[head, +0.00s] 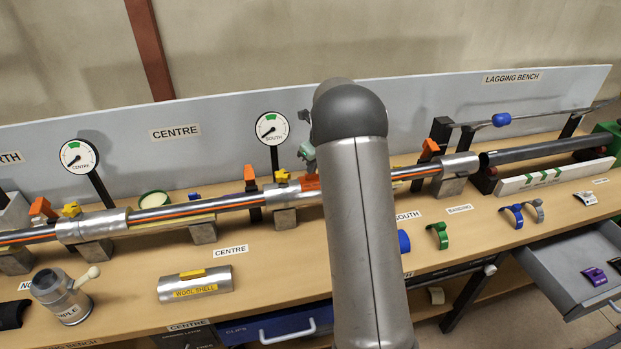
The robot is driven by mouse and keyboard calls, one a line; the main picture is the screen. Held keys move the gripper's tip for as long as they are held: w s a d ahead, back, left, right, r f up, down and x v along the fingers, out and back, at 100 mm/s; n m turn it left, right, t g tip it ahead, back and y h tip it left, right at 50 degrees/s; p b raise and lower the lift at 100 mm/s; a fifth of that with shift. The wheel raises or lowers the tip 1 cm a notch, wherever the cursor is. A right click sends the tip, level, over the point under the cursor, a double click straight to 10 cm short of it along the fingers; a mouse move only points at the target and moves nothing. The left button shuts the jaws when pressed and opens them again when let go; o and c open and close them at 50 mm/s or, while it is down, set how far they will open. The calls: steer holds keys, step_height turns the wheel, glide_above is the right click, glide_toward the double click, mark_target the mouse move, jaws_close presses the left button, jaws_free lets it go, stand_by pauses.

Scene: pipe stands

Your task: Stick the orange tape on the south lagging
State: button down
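My arm rises through the middle of the head view and covers much of the south stretch of the pipe. Small grey and teal parts (307,150) show at its left edge, probably of my gripper; its fingers cannot be made out. Just below them a flat orange piece (310,183) lies at the pipe; I cannot tell whether it is the orange tape or whether it is held. The south stretch of pipe emerges right of my arm (408,173), near the SOUTH label (408,216). The south lagging is not clearly visible, probably behind my arm.
Green (438,236) and blue (512,214) clips lie to the right. Orange and yellow clamps rise along the pipe. An open drawer (570,275) juts out at right.

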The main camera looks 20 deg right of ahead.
step_height(320, 180, up, 6)
steer(key=p, duration=0.3)
steer(key=shift+r, duration=0.2)
step_height(320, 180, up, 17)
steer(key=b, duration=0.3)
glide_above(312, 181)
steer(key=s+d, duration=0.2)
steer(key=s, duration=0.3)
steer(key=shift+f, duration=0.15)
